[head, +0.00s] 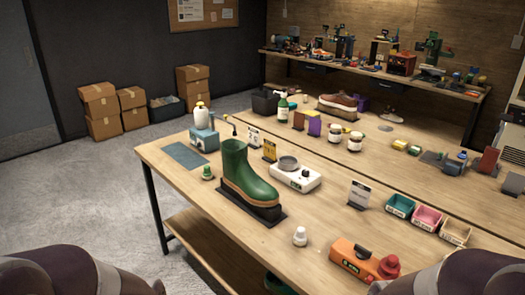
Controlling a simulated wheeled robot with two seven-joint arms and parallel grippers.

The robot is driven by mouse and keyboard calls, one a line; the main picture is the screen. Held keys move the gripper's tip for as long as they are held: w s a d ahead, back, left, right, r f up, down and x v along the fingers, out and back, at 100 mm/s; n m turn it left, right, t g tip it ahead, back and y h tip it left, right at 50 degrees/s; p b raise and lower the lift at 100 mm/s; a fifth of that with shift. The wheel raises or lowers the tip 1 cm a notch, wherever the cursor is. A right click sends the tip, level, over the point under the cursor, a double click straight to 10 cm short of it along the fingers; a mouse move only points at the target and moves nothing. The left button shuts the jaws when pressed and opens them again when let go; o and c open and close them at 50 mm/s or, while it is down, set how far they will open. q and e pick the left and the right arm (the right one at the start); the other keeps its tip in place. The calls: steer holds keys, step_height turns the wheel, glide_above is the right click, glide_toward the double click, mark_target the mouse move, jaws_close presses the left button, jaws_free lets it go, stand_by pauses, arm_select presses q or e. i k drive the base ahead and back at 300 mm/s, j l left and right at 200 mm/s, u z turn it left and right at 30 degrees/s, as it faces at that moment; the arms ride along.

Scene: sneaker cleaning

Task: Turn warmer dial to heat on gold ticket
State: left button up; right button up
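A white warmer (297,182) stands on the near table, right of the green boot. A round grey pan (288,163) sits on its top. A small dark dial (305,174) is on its right part; its setting is too small to read. A gold ticket (269,151) stands upright behind and left of the warmer. A white ticket (253,137) stands farther back and left. Neither of my grippers is in view; only parts of my arms show at the bottom corners.
A green boot (249,172) stands on a dark base left of the warmer. A white card (359,194), colored bins (400,206) and an orange device (355,258) are to the right.

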mark_target(305, 173)
steer(key=i+z, duration=0.15)
steer(key=z, duration=0.25)
steer(key=i+j+z, duration=0.15)
steer(key=z, duration=0.25)
steer(key=i+j+z, duration=0.1)
steer(key=z, duration=0.3)
steer(key=i+j+z, duration=0.1)
steer(key=z, duration=0.3)
steer(key=j, duration=0.1)
